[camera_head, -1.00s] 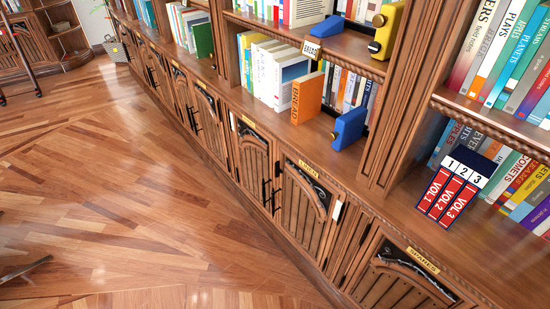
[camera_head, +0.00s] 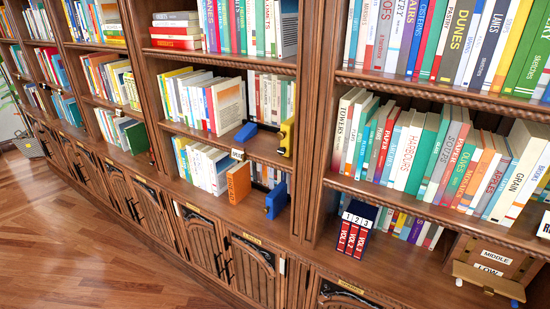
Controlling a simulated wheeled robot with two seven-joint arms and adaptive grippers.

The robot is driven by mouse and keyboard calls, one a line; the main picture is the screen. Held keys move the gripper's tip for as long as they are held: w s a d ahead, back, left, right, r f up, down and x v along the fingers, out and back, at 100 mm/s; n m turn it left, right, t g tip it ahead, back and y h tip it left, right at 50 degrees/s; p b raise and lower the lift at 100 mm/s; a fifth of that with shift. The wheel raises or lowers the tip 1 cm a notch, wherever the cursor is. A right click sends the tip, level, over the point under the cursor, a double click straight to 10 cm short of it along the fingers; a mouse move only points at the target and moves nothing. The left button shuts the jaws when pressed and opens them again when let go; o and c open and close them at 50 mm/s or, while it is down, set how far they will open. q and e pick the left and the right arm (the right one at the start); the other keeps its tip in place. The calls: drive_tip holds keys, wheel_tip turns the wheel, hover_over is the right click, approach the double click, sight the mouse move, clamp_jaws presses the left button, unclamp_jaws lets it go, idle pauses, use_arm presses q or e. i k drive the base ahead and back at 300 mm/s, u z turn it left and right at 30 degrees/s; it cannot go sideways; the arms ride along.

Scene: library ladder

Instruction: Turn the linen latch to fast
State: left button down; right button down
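No label that reads "linen" can be made out. Low cabinet doors run along the base of the bookcase. One wooden door (camera_head: 252,272) has a small yellow label (camera_head: 251,240), too small to read. A small pale plate (camera_head: 282,266) sits on the frame at that door's right edge; I cannot tell whether it is a latch or how it is turned. Dark upright handles (camera_head: 222,266) show between this door and the door to its left (camera_head: 201,242). Neither of my grippers is in view.
Shelves full of books rise above the cabinets. On the ledge stand an orange book (camera_head: 239,183), a blue block (camera_head: 276,200) and red volumes (camera_head: 354,233). A board marked MIDDLE and LOW (camera_head: 492,268) is at the right. Wooden floor (camera_head: 75,252) is clear at lower left.

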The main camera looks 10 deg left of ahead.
sight(226, 243)
drive_tip(key=u, duration=0.55)
drive_tip(key=k, duration=0.25)
drive_tip(key=u, duration=0.4)
drive_tip(key=i, duration=0.25)
drive_tip(key=z, duration=0.2)
